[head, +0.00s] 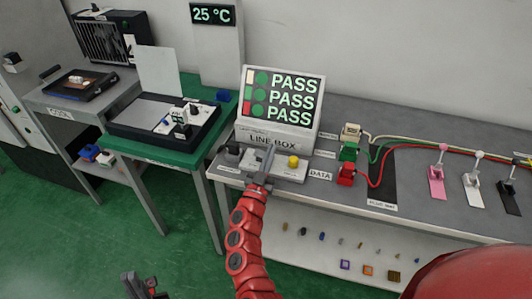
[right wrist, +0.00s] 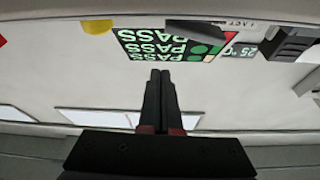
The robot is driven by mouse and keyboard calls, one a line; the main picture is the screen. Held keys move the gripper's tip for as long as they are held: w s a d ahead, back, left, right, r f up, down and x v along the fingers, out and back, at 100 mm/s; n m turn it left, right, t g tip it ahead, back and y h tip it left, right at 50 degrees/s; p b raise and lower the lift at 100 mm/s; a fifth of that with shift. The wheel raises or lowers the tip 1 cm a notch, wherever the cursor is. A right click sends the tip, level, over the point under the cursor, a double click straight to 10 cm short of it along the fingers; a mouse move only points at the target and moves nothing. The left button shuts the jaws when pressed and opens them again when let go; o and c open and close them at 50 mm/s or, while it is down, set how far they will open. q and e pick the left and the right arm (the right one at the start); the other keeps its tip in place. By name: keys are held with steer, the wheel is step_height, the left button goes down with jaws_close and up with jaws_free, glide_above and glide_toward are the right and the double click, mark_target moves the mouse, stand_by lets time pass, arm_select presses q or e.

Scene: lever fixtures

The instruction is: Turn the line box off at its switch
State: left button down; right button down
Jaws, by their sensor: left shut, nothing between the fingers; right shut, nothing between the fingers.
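The line box (head: 270,141) stands on the grey bench, its screen (head: 285,97) showing three green PASS lines beside coloured squares and dots. In front of it is a low base with a yellow button (head: 293,161) and a dark knob-like part (head: 232,149) at its left end; I cannot tell which part is the switch. My right gripper (head: 263,179) is shut and empty at the front of this base, hiding part of it. In the right wrist view the shut fingers (right wrist: 160,75) point toward the upside-down screen (right wrist: 170,45). My left gripper (head: 140,285) is shut and empty, low at the left.
Cream, green and red plugs (head: 346,174) with wires stand right of the line box. Pink, white and black lever fixtures (head: 437,182) are further right. A green table (head: 190,158) with a black tray stands left. Small parts lie on the lower shelf (head: 300,225).

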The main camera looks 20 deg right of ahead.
steer(key=b+v, duration=0.1)
steer(key=v, duration=0.8)
steer(key=shift+a+f, duration=0.3)
